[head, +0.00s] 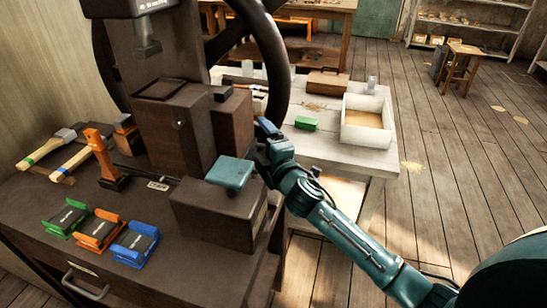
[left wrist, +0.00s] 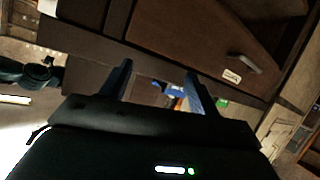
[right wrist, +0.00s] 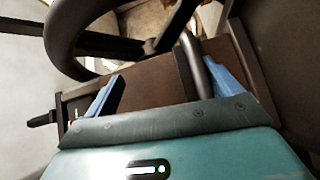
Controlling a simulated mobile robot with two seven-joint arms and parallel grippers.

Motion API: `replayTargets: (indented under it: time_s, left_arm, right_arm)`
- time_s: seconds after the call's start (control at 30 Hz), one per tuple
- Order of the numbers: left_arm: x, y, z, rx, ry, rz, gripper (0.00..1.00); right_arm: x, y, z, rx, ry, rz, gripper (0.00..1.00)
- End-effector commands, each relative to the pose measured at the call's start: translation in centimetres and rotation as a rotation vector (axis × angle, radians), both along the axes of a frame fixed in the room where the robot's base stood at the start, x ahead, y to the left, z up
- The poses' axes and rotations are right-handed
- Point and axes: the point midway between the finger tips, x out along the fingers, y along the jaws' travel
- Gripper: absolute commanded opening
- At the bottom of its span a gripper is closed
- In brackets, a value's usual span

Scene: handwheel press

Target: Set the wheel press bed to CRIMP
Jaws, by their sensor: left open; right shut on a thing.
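The dark wheel press stands at the left in the head view, with its large handwheel (head: 279,75) behind the column. The ram (head: 147,45) hangs above the bed (head: 168,90). I cannot read any CRIMP mark. My right gripper (head: 263,132) is at the wheel's lower right. In the right wrist view its fingers (right wrist: 168,90) are beside a grey rounded bar (right wrist: 194,65), which seems to be part of the wheel; the exact contact is unclear. My left gripper (left wrist: 160,78) is open and empty in the left wrist view, in front of the cabinet, and outside the head view.
Green (head: 66,218), orange (head: 100,230) and blue (head: 135,244) holders stand at the front. Hammers (head: 48,146) lie at the left. A pale table (head: 335,155) with a tray (head: 367,128) stands behind my right arm.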

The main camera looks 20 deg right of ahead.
Motion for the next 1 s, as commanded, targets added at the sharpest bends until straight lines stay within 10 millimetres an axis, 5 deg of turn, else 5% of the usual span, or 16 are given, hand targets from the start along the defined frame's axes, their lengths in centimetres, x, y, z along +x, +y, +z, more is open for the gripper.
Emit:
replayTargets:
  time_s: [0.03, 1.0]
  left_arm:
    - [0.0, 0.0, 0.3, 0.0, -0.001, 0.001, 0.61]
    - [-0.1, 0.2, 0.8, 0.001, 0.0, 0.003, 0.61]
  right_arm:
    - [-0.4, 0.5, 1.7, 0.013, -0.033, 0.016, 0.7]
    - [-7.1, -0.2, 0.6, 0.017, -0.029, 0.02, 0.5]
